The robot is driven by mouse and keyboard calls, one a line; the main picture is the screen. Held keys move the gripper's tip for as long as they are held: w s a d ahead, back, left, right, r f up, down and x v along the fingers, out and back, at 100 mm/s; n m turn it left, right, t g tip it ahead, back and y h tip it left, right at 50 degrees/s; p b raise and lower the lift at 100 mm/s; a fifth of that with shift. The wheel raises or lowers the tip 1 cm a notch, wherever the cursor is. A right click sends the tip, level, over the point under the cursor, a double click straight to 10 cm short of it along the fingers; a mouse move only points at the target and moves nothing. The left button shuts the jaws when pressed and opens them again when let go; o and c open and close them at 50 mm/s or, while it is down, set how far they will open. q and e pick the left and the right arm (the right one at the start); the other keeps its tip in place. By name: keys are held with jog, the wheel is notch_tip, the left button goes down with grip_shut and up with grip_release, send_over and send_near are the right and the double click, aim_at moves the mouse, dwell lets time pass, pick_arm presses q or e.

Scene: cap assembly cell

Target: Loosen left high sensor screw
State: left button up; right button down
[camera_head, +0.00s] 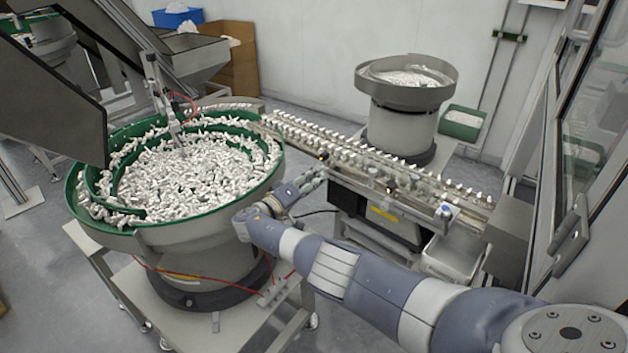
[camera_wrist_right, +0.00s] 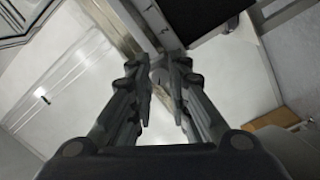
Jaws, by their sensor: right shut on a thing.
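My right gripper (camera_head: 319,174) reaches the near side of the linear feed rail (camera_head: 350,162), close to the rail's left part. In the right wrist view, its two fingers (camera_wrist_right: 159,72) are closed in on a small grey rounded piece at the rail's edge, which looks like the sensor screw (camera_wrist_right: 160,76). The fingers hide most of this screw, and its turn cannot be told. In the head view the screw is too small to make out behind the fingertips. My left gripper is not in view.
A green-rimmed bowl feeder (camera_head: 205,235) full of white parts stands left of my right arm. A second, grey feeder (camera_head: 405,125) stands behind the rail. A white bin (camera_head: 450,258) is below the rail. A glazed door frame (camera_head: 545,150) bounds the right side.

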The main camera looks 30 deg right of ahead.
jog(key=shift+n, duration=7.4)
jog(key=c, duration=1.5)
grip_release()
